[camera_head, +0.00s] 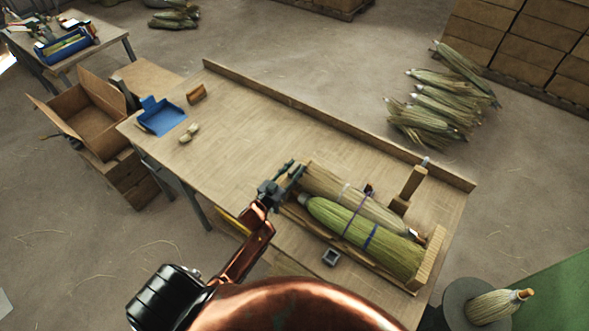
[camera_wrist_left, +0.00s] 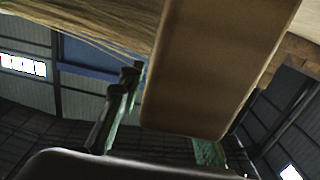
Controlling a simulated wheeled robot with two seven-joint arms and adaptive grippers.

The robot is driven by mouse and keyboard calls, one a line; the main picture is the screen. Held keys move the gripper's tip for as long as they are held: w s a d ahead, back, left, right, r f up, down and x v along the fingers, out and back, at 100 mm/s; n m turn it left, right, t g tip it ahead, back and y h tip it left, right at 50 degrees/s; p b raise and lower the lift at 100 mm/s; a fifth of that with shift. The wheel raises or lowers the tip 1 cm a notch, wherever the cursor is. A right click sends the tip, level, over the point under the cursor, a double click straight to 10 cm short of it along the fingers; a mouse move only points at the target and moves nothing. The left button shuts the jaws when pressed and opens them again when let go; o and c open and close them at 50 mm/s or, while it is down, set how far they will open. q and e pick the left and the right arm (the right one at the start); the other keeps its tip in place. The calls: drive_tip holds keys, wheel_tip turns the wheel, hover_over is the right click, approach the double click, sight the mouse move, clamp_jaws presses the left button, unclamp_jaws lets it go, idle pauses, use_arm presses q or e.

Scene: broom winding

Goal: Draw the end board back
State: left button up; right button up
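A wooden cradle (camera_head: 428,272) on the workbench holds two straw bundles lying side by side. The green bundle (camera_head: 372,238) has purple and blue bands, and the pale bundle (camera_head: 345,192) lies behind it. My left gripper (camera_head: 284,182) is at the cradle's left end, by the bundle ends, and hides much of the end board there. In the left wrist view the board (camera_wrist_left: 205,70) is large and close, with the fingers (camera_wrist_left: 165,128) spread to either side. The right finger is partly hidden behind it; a firm hold does not show. My right gripper is out of view.
The workbench (camera_head: 240,120) is clear left of the cradle, apart from a blue dustpan (camera_head: 162,115) and small pieces. A wooden post (camera_head: 408,186) stands behind the cradle and a small dark square part (camera_head: 331,257) lies in front. A raised rail (camera_head: 300,106) runs along the back edge.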

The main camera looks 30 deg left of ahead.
use_arm(q)
clamp_jaws()
idle(0.4)
